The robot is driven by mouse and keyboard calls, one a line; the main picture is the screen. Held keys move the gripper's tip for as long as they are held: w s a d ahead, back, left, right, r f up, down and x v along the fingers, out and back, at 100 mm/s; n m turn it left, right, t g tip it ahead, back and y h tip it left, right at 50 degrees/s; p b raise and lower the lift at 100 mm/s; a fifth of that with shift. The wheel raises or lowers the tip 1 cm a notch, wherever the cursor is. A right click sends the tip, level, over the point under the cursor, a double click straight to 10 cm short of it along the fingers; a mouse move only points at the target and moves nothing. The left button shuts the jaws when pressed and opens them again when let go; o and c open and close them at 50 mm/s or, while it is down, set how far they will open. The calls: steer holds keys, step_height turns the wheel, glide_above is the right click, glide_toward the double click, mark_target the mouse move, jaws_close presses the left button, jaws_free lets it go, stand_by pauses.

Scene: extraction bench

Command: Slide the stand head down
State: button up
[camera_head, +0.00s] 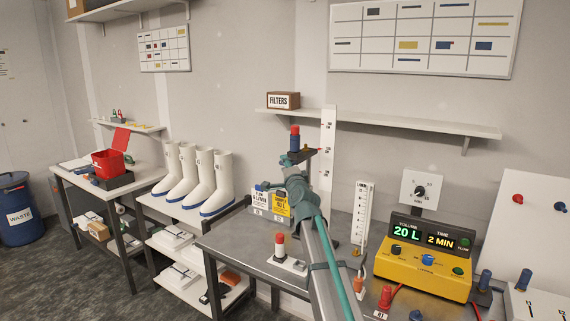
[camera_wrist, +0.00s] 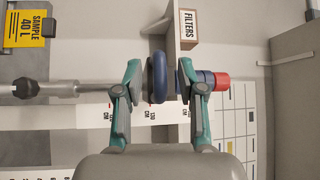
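The stand has an upright white scale (camera_head: 328,135) with red marks; printed centimetre marks show on it in the wrist view (camera_wrist: 95,114). The dark stand head (camera_head: 306,154) juts from the scale at upper height and carries a blue sampler with a red top (camera_head: 295,138). In the wrist view, a blue disc (camera_wrist: 159,76) at the head sits between my fingers, and the red end (camera_wrist: 222,77) lies beyond the right finger. My gripper (camera_head: 296,160) is around the head, one finger above and one below. It looks open, with a narrow gap at the left finger (camera_wrist: 160,66).
A wall shelf (camera_head: 400,123) with a FILTERS box (camera_head: 283,100) is behind the stand. Yellow and white sample cards (camera_head: 281,204), a tall flow gauge (camera_head: 362,215) and a yellow pump unit (camera_head: 424,270) stand on the grey bench (camera_head: 230,242).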

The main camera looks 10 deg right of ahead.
steer(key=shift+w+r, duration=0.1)
steer(key=shift+w, duration=0.45)
steer(key=shift+c, duration=0.2)
jaws_close()
